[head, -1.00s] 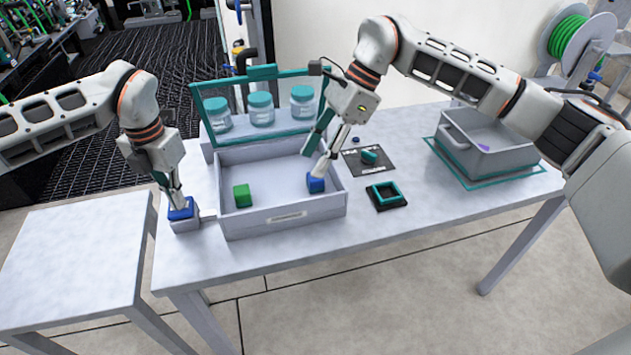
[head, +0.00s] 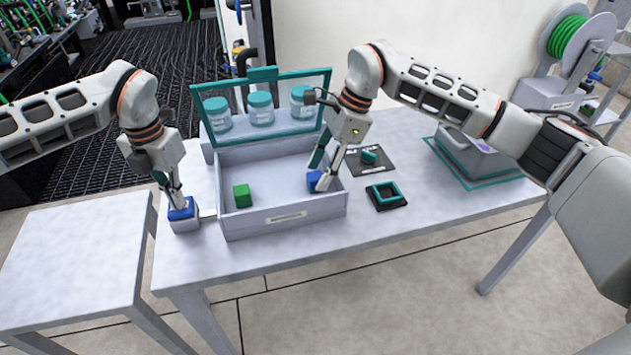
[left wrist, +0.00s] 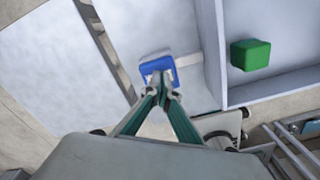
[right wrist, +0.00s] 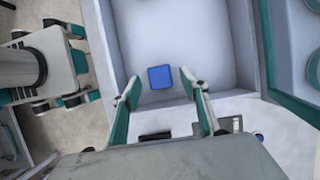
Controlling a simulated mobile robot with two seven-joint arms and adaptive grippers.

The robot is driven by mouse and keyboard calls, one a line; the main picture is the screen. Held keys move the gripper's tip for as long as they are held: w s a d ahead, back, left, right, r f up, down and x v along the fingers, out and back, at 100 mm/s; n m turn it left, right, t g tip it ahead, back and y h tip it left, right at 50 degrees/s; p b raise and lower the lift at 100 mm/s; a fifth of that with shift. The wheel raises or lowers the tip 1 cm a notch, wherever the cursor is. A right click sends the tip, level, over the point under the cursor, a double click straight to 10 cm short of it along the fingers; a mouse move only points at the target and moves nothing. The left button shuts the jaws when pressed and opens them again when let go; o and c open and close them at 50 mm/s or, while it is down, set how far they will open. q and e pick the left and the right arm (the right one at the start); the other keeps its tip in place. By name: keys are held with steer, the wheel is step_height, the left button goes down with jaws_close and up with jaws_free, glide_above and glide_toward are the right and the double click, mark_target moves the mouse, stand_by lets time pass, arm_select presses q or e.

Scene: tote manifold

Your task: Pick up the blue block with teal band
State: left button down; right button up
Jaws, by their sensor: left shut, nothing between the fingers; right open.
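The blue block (head: 313,181) lies on the floor of the grey tray, at its right end. It also shows in the right wrist view (right wrist: 160,77); I cannot make out a teal band on it. My right gripper (head: 321,183) is open above the block, and in the right wrist view (right wrist: 162,97) the block sits ahead of the gap between the fingers, apart from them. My left gripper (head: 180,204) is shut and empty, with its tips at the blue top (left wrist: 157,66) of a small grey box beside the tray; I cannot tell whether they touch it.
A green block (head: 242,195) is at the left of the tray (head: 285,218). A teal-framed lid (head: 262,75) stands open behind it, with several jars. A teal square frame (head: 386,195), a dark mat (head: 371,160) and a grey tote (head: 480,155) are to the right.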

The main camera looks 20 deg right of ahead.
mark_target(315, 175)
arm_select(q)
steer(key=shift+f, duration=0.1)
arm_select(e)
steer(key=shift+x, duration=1.5)
steer(key=shift+r, duration=0.1)
steer(key=c, duration=1.2)
step_height(315, 175, up, 12)
steer(key=shift+s+r, duration=0.1)
steer(key=shift+s, duration=2.15)
steer(key=shift+s+r, duration=0.15)
steer(key=shift+s, duration=2.1)
